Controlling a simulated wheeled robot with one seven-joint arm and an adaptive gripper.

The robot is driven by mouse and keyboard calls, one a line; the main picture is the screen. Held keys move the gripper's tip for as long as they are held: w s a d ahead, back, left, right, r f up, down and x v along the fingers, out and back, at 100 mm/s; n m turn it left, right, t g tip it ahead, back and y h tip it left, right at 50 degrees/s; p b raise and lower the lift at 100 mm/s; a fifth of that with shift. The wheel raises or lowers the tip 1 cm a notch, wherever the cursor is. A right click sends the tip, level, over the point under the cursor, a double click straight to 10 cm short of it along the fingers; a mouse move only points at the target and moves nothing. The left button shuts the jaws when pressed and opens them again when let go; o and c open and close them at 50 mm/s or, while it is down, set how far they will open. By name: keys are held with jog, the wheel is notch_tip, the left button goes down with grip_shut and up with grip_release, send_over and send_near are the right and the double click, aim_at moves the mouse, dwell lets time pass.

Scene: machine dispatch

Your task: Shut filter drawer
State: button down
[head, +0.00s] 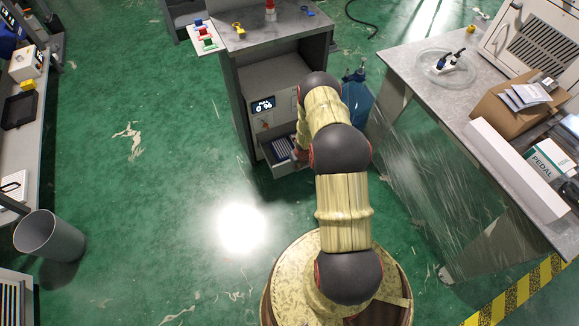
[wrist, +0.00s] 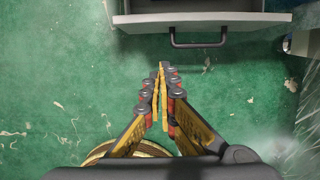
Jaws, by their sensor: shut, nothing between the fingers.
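The filter drawer (head: 291,167) sticks out of the lower front of a grey cabinet machine (head: 272,90) in the head view. A dark slatted filter lies inside it. In the wrist view the drawer front (wrist: 140,20) is at the top, with its dark bar handle (wrist: 198,45) facing me. My gripper (wrist: 162,66) is shut and empty. Its tips show below and left of the handle, apart from it in the picture, with green floor around them. In the head view my own arm covers the right part of the drawer and most of the gripper.
A grey workbench (head: 410,62) with boxes stands close on the right of my arm. A blue container (head: 357,97) stands beside the cabinet. A grey bin (head: 50,237) is at the left. The green floor left of the cabinet is clear.

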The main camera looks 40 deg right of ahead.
jog(key=w+d+f+b, duration=0.1)
jog(key=w+f+b, duration=0.3)
jog(key=f, duration=0.5)
jog(key=shift+w+d+f+b, duration=0.3)
jog(key=shift+w+b, duration=0.1)
jog(key=shift+w, duration=0.55)
jog(key=shift+w, duration=0.1)
jog(key=shift+r, duration=0.1)
